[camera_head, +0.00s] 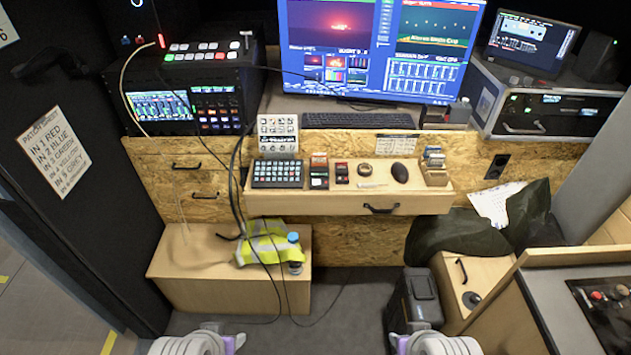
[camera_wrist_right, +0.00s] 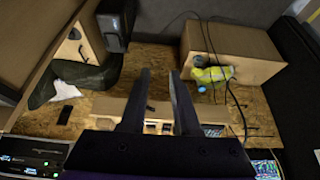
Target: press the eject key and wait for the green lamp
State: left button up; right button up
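I cannot make out which key is the eject key. Small devices stand on the wooden drawer shelf: a dark keypad (camera_head: 277,174), a red-topped black device (camera_head: 319,172) and a second small black-and-red device (camera_head: 342,172). No lit green lamp can be told on these small devices. My right gripper (camera_wrist_right: 159,75) is open and empty in the right wrist view, its two dark fingers apart and well away from the shelf. My left gripper (camera_head: 234,343) shows only in part at the bottom edge of the head view; its fingers cannot be made out.
Monitors (camera_head: 375,45) and a rack (camera_head: 190,100) with a lit switcher stand behind the shelf (camera_head: 350,202). Cables hang at left over a wooden box (camera_head: 190,285). A black case (camera_head: 415,300) stands on the floor.

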grip_shut()
dwell(1.4)
